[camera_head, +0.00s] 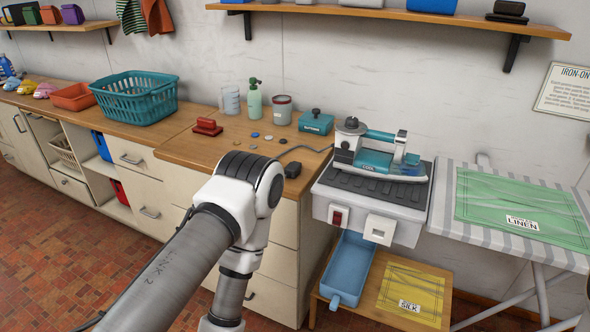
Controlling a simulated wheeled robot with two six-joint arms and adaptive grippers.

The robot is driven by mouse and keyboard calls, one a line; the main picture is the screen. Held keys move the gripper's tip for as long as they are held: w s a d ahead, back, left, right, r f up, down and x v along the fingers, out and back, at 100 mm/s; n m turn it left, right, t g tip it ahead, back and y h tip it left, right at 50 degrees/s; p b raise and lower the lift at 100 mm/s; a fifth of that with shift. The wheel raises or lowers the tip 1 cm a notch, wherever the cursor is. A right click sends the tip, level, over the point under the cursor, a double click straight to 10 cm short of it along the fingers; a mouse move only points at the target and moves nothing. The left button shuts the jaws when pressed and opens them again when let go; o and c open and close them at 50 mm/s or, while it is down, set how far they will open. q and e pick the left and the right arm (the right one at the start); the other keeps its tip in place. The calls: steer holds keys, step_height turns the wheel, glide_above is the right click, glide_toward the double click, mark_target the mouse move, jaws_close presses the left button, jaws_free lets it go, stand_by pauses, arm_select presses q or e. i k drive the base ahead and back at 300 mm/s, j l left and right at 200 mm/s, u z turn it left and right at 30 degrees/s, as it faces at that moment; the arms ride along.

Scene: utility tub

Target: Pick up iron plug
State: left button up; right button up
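The iron plug (293,169) is a small dark block lying on the wooden counter near its right front edge. A dark cord (308,148) curves over the counter between the plug area and the iron. The teal and white iron (385,155) rests on a grey ironing station (370,205) just right of the counter. The station's front has a red switch (338,216) and a white socket-like panel (380,229). One of my arms rises from the bottom, its joint in front of the counter, left of the plug. Neither gripper is in view.
Buttons, a red stamp-like object (207,127), a green bottle (254,99), jars and a teal box (316,122) stand behind the plug. A teal basket (135,97) is farther left. A striped ironing board (520,210) with green cloth is right. A blue bin (348,268) sits below.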

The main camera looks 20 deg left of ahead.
mark_target(293, 170)
steer(key=j+z, duration=0.25)
steer(key=z, duration=0.15)
steer(key=j+z, duration=0.6)
steer(key=z, duration=0.2)
steer(key=j+z, duration=0.25)
steer(key=z, duration=0.15)
